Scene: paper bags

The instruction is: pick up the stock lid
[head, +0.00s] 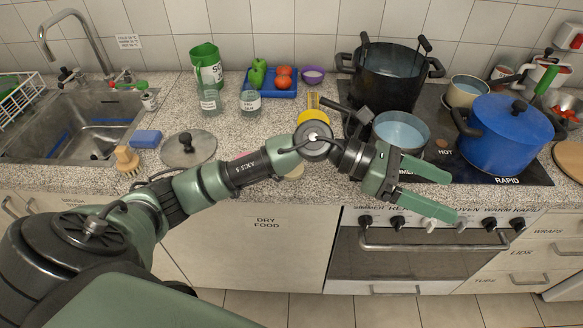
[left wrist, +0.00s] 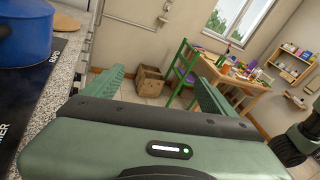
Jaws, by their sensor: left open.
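A round grey lid with a black knob (head: 188,149) lies on the counter between the sink and my left forearm; it is the only loose pot lid I see, and I take it as the stock lid. A large black pot (head: 388,80) stands uncovered at the back of the hob. My left gripper (head: 450,194) is open and empty in front of the hob, above the oven front, far to the right of the lid. Its spread fingers also show in the left wrist view (left wrist: 158,85), with nothing between them. My right gripper is out of view.
A blue lidded pot (head: 508,135) and a small pan of water (head: 402,131) stand on the hob. A blue sponge (head: 146,139) and a wooden brush (head: 127,160) lie near the lid. A glass jar (head: 251,103) and a blue tray (head: 272,88) stand behind.

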